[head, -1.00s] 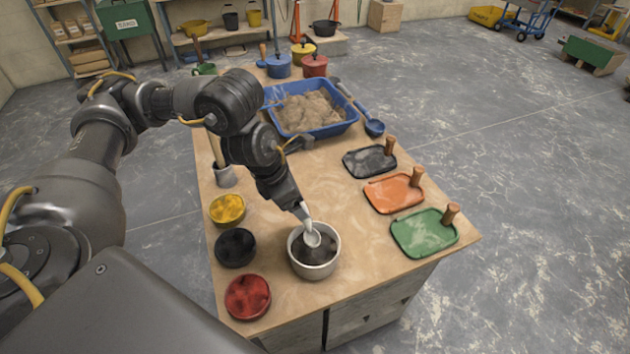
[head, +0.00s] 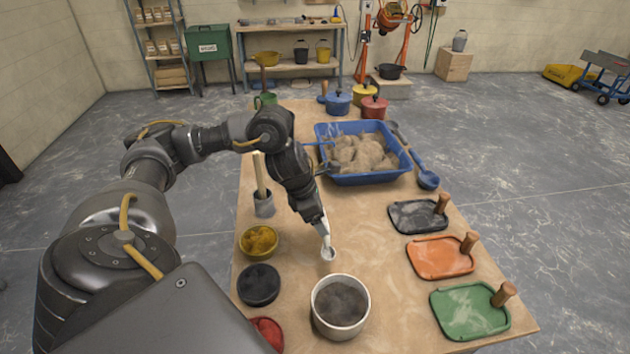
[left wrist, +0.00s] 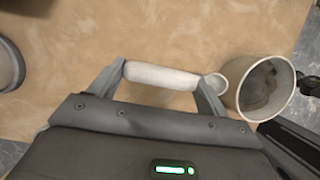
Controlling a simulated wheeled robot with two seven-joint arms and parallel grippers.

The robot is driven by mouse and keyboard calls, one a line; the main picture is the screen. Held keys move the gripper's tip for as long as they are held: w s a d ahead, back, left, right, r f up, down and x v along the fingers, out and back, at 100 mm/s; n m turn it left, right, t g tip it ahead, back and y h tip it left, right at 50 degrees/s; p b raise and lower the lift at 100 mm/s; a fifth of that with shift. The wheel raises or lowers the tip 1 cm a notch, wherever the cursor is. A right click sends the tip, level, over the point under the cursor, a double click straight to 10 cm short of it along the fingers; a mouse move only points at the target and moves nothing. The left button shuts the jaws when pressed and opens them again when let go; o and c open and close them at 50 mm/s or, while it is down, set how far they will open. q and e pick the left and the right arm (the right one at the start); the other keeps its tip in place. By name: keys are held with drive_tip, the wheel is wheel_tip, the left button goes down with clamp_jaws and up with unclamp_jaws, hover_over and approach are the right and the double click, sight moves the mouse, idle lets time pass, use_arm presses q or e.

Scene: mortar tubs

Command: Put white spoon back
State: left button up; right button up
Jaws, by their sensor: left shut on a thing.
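The white spoon (head: 326,246) is held in my left gripper (head: 322,220), tilted with its bowl down, above the table just behind the white tub. In the left wrist view the spoon's pale handle (left wrist: 160,76) lies across between both fingers, and my left gripper (left wrist: 160,85) is shut on it. The white tub (head: 340,329) with dark grey contents stands at the table's front; it also shows in the left wrist view (left wrist: 232,97). Where the spoon's bowl ends relative to the tub in depth is hard to tell. My right gripper is not in view.
A grey holder (head: 264,206) with a wooden handle stands left. Black, orange and green floats (head: 470,311) lie right.

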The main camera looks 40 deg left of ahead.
use_arm(q)
drive_tip(key=shift+w+a+f, duration=0.25)
drive_tip(key=shift+a+f, duration=0.5)
drive_tip(key=shift+f, duration=0.15)
drive_tip(key=shift+w+a+f, duration=0.2)
drive_tip(key=shift+a+f, duration=0.5)
drive_tip(key=shift+f, duration=0.2)
wheel_tip(320, 180, down, 3)
drive_tip(key=shift+w+a+f+p, duration=0.1)
drive_tip(key=shift+a+f+p, duration=0.1)
drive_tip(key=shift+p, duration=0.4)
drive_tip(key=o, duration=1.6)
drive_tip(key=shift+c, duration=0.2)
drive_tip(key=shift+d, duration=0.1)
drive_tip(key=b+v, duration=0.1)
drive_tip(key=v, duration=1.1)
